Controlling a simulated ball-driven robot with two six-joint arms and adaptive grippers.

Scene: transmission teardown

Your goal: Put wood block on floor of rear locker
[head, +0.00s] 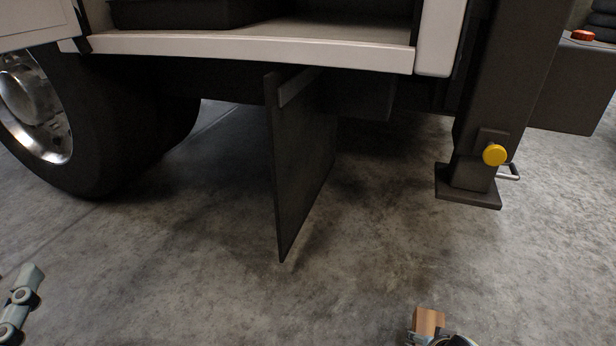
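The wood block (428,320) is a small brown block at the bottom edge, right of centre. My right gripper (430,336) is at the block, with parts of it on both sides; it appears shut on the block and holds it up in front of the concrete. Most of this gripper is cut off by the frame. An open locker (330,36) shows at the top, with a grey floor and a pale front sill; its upper part is out of frame. The block is well below and in front of the sill. Part of my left gripper (22,292) shows at the lower left; its fingers are unclear.
A dark case (185,12) stands on the locker floor at left; floor to its right is bare. A dark mud flap (300,160) hangs below the sill. A wheel (60,120) is at left, and a stabiliser leg (480,150) with a yellow knob at right.

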